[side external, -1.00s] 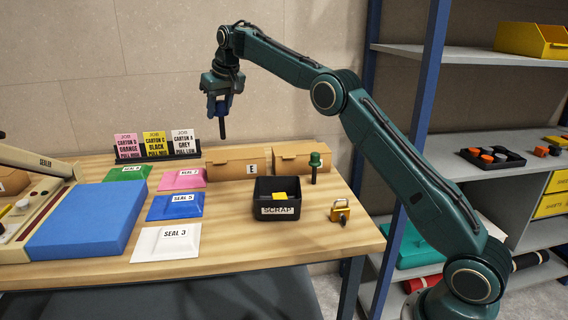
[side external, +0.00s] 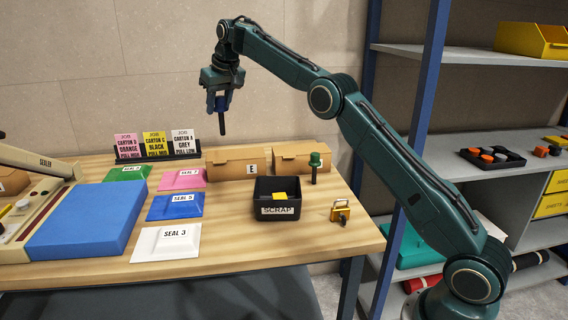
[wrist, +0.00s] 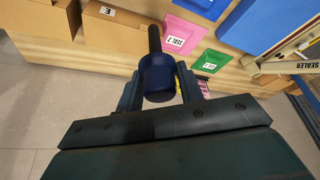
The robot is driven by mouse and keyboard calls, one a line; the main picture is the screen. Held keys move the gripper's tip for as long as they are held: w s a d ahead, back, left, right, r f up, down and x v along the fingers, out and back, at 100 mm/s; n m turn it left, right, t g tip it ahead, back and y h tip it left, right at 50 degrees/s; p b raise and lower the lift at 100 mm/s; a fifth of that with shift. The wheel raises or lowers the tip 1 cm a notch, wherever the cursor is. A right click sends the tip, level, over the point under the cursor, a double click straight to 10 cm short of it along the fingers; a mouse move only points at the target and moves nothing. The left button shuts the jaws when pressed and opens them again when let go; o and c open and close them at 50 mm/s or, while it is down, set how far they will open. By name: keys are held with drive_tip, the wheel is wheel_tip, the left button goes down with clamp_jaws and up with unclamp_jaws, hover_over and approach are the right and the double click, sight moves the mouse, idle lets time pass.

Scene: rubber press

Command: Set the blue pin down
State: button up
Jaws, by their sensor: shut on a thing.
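The blue pin (wrist: 158,78) has a dark blue head and a dark shaft. My gripper (side external: 219,101) is shut on its head and holds it in the air above the back of the table, over the card rack and cartons in the side view. The shaft (side external: 222,124) hangs straight down and touches nothing. In the wrist view the two fingers of my gripper (wrist: 160,88) stand on either side of the head.
A green-headed pin (side external: 315,160) stands at the right rear of the wooden table (side external: 230,228). A black scrap bin (side external: 277,212) holds yellow pieces. A brass padlock-like item (side external: 341,212), cartons (side external: 238,163), several colored seal packets (side external: 175,206) and a sealer (side external: 40,165) surround it.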

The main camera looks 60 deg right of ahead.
drive_tip(key=shift+r, duration=0.1)
drive_tip(key=shift+s+a+r, duration=0.2)
drive_tip(key=shift+s+a, duration=0.05)
drive_tip(key=shift+a, duration=0.4)
drive_tip(key=s+a+n, duration=0.2)
drive_tip(key=s+a, duration=1.1)
drive_tip(key=shift+s+y, duration=0.35)
drive_tip(key=shift+y, duration=0.05)
drive_tip(key=shift+f, duration=0.15)
wheel_tip(320, 180, down, 16)
drive_tip(key=shift+f, duration=1.95)
